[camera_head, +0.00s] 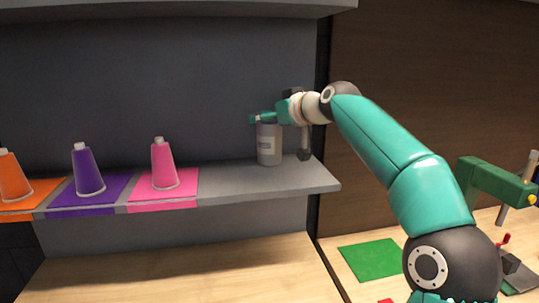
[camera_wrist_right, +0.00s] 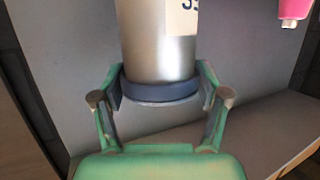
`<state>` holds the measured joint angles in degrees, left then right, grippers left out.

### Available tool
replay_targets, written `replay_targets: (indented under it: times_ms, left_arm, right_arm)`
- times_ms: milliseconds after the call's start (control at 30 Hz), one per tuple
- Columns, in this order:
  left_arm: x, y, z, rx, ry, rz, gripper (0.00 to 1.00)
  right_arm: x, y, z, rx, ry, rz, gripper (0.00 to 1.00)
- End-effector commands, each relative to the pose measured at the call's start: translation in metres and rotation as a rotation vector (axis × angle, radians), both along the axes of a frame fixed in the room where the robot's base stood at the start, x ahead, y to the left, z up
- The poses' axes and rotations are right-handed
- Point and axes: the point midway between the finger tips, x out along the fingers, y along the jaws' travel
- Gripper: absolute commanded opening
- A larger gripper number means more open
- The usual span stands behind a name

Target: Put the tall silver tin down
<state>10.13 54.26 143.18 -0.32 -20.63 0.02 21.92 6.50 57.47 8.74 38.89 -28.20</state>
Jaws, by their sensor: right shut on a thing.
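The tall silver tin (camera_head: 269,145) is upright at the right part of the grey shelf (camera_head: 235,180). It has a pale label and its base is at or very near the shelf surface; I cannot tell whether it touches. My right gripper (camera_head: 265,117) is shut on the tin near its top end. In the right wrist view the tin (camera_wrist_right: 160,50) is between the two fingers of the right gripper (camera_wrist_right: 162,92), which sit at its dark blue band. My left gripper is not in view.
Pink (camera_head: 164,165), purple (camera_head: 87,172) and orange (camera_head: 13,178) cones stand on matching mats left of the tin. Bare shelf lies between the pink mat and the tin. A green mat (camera_head: 372,259) and a green machine (camera_head: 497,183) are on the worktop at right.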

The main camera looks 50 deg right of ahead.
Motion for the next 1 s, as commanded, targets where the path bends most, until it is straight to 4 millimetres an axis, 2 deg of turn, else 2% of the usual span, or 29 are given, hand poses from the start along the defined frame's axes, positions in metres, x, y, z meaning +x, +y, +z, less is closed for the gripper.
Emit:
replay_targets:
  times_ms: [33,267,500,900,933,1000]
  left_arm:
    - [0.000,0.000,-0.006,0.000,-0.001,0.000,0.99]
    - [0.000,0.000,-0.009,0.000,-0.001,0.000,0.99]
    - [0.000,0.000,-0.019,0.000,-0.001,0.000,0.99]
    - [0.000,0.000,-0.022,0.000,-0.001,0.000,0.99]
    - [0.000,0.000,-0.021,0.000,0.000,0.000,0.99]
    - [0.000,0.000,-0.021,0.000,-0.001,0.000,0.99]
  right_arm:
    - [-0.002,-0.001,-0.010,0.000,-0.001,-0.003,0.15]
    - [-0.002,-0.001,-0.025,-0.001,-0.003,-0.002,0.15]
    - [-0.002,-0.001,-0.056,0.000,-0.002,-0.003,0.15]
    - [-0.002,-0.002,-0.062,-0.001,-0.003,-0.004,0.15]
    - [-0.002,-0.002,-0.062,0.000,-0.001,-0.003,0.79]
    - [-0.002,-0.002,-0.061,0.000,-0.001,-0.003,0.90]
